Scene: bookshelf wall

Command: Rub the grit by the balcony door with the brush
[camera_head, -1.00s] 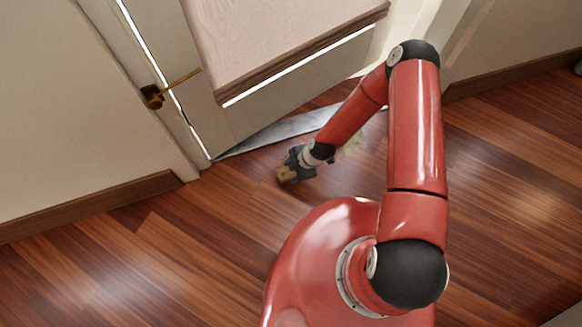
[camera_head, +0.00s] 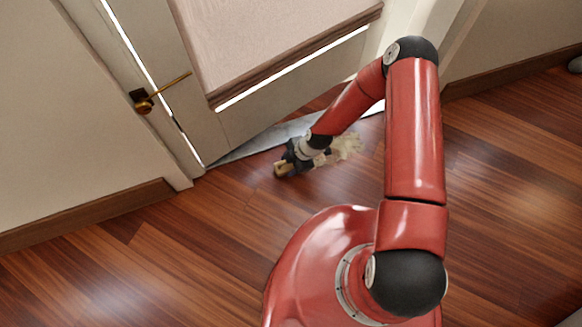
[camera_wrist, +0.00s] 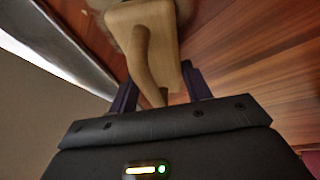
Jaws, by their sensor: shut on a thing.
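The grit (camera_head: 347,146) is a pale, ragged patch on the wood floor by the door, just right of my gripper in the head view; my forearm passes close above it. My gripper (camera_head: 290,163) is low over the floor near the metal sill. It is shut on the brush (camera_head: 281,170), a pale wooden piece. In the wrist view the brush (camera_wrist: 165,25) shows its wooden block and curved handle between the dark fingers of my gripper (camera_wrist: 160,88). Its bristles are hidden, and I cannot tell whether they touch the floor.
The balcony door (camera_head: 260,125) stands behind my gripper, with a brass handle (camera_head: 143,101) at left. A metal sill (camera_head: 255,143) runs along its foot. Baseboards edge the walls on both sides. The wood floor (camera_head: 120,265) at left is clear.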

